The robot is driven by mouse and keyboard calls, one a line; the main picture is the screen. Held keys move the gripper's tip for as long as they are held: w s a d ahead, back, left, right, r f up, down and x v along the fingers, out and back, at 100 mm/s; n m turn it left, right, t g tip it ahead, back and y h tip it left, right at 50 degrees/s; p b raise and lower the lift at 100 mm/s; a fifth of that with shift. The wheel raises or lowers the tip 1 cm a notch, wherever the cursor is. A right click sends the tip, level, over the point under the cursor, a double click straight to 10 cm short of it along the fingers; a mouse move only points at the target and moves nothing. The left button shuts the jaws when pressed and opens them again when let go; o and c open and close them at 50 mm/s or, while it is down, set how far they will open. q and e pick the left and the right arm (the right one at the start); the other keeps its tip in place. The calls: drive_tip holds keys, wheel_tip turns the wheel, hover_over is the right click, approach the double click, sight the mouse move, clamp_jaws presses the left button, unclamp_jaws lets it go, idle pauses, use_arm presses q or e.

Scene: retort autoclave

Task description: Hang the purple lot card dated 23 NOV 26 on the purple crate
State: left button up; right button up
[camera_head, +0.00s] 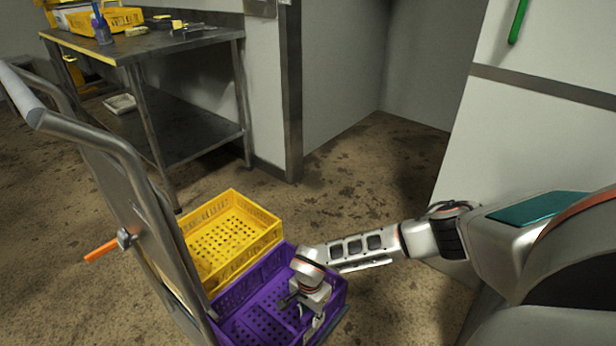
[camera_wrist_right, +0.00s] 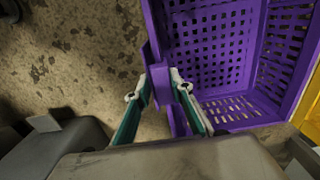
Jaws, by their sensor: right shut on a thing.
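My right gripper (camera_head: 312,322) is over the crate's near right side. In the right wrist view its fingers (camera_wrist_right: 161,88) are shut on a thin purple piece, the purple lot card (camera_wrist_right: 158,72), seen nearly edge-on. The card is at the crate's end wall, and its purple merges with the rim. I cannot tell if it is hooked on or only close. The date is not readable. My left gripper is not in view.
A yellow crate (camera_head: 232,238) stands directly behind the purple one. A metal cart with a tubular handle (camera_head: 110,140) is at the left. A steel table (camera_head: 140,45) with a yellow bin (camera_head: 105,18) stands at the back left. Stained floor (camera_head: 350,190) is free behind my right arm.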

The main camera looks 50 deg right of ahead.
drive_tip(key=shift+f, duration=0.15)
idle(0.3)
drive_tip(key=shift+p, duration=0.3)
idle(0.9)
drive_tip(key=shift+f+b, duration=0.55)
drive_tip(key=shift+f, duration=0.8)
idle(0.4)
drive_tip(key=shift+f, duration=0.25)
drive_tip(key=o, duration=0.7)
